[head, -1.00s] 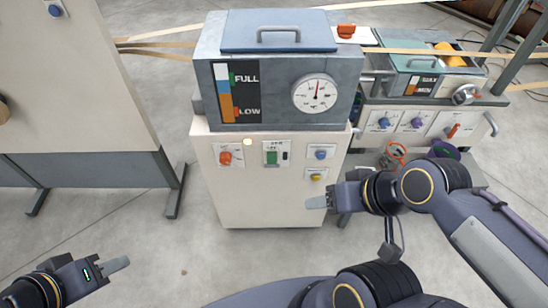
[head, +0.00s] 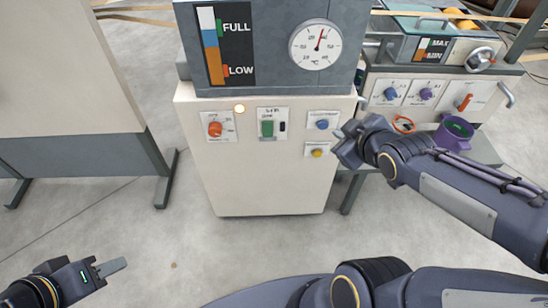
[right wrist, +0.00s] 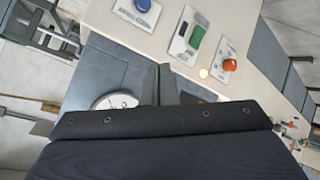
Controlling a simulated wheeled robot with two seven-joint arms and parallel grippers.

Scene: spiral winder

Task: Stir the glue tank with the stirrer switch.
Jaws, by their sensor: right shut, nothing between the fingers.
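The glue tank (head: 275,78) is a grey box with a level gauge and a round dial, on top of a cream cabinet (head: 270,185). The stirrer switch (head: 267,128) is a green rocker on a white plate in the cabinet's front panel; it also shows in the right wrist view (right wrist: 196,37). My right gripper (head: 343,146) is shut and empty, to the right of the switch and beside the blue and yellow knobs. In the right wrist view its fingers (right wrist: 163,84) point towards the panel. My left gripper (head: 112,267) is low at the left, far from the panel.
An orange-red knob (head: 214,129) is left of the switch, a lit lamp (head: 239,108) above. A blue knob (head: 322,124) and a yellow knob (head: 317,152) are to its right. A second machine with a purple pot (head: 455,131) stands at right. The floor in front is clear.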

